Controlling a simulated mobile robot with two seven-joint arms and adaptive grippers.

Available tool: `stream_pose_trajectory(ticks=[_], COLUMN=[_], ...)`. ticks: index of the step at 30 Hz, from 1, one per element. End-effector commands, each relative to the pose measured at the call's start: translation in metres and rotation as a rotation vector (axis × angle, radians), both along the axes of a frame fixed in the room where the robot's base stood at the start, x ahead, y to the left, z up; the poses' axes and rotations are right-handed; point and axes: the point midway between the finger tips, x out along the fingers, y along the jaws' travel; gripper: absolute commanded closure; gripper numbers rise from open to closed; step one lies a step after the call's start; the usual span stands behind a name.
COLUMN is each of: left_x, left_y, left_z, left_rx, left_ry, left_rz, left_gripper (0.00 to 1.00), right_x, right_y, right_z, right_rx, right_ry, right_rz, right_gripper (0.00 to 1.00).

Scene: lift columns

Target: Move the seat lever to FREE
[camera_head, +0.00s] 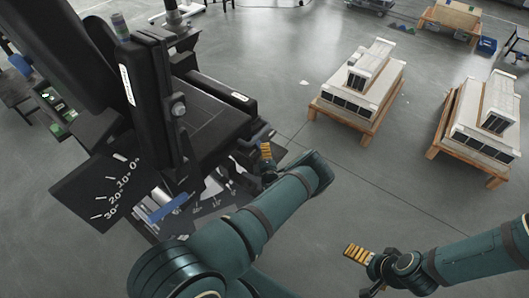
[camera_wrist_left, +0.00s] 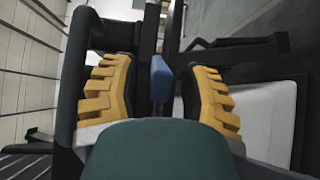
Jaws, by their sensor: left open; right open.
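A black seat (camera_head: 205,115) with an upright black part beside it stands at the left in the head view. Near its base is a blue bar (camera_head: 168,208), and a dark plate with white markings (camera_head: 215,203) lies just right of it. I cannot read FREE. My left gripper (camera_head: 264,154) is beside the seat's right side, partly hidden by its own arm. In the left wrist view its yellow-padded fingers (camera_wrist_left: 162,95) are apart, with a blue piece (camera_wrist_left: 162,78) showing between them; contact is not visible. My right gripper (camera_head: 358,256) is open and empty, away from the seat.
A black angle plate (camera_head: 105,188) marked 0 to 30 degrees stands left of the blue bar. Two wooden pallets with white units, one nearer (camera_head: 362,88) and one farther right (camera_head: 482,125), stand on the grey floor. The floor between seat and pallets is clear.

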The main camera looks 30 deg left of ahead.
Motion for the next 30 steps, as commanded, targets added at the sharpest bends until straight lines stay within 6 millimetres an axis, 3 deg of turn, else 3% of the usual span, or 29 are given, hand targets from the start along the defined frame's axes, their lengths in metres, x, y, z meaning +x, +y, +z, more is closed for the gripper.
stream_pose_trajectory(ticks=[10,14,30], left_x=[0.0018,0.0017,0.0068], left_y=[0.0022,0.0020,-0.0072], left_z=[0.0000,0.0000,-0.0007], left_rx=[0.000,-0.001,-0.002], left_ry=[0.001,0.001,-0.003], left_rz=[0.001,0.001,0.010], left_gripper=[0.55,1.00,1.00], right_x=[-0.0002,-0.0001,-0.0017], right_y=[0.0000,0.0000,0.0003], right_z=[-0.0001,-0.0002,-0.0074], right_rx=[0.000,0.000,0.000], right_ry=[0.001,0.000,0.004], right_rz=[0.000,0.000,0.003], right_gripper=[0.00,0.00,0.00])
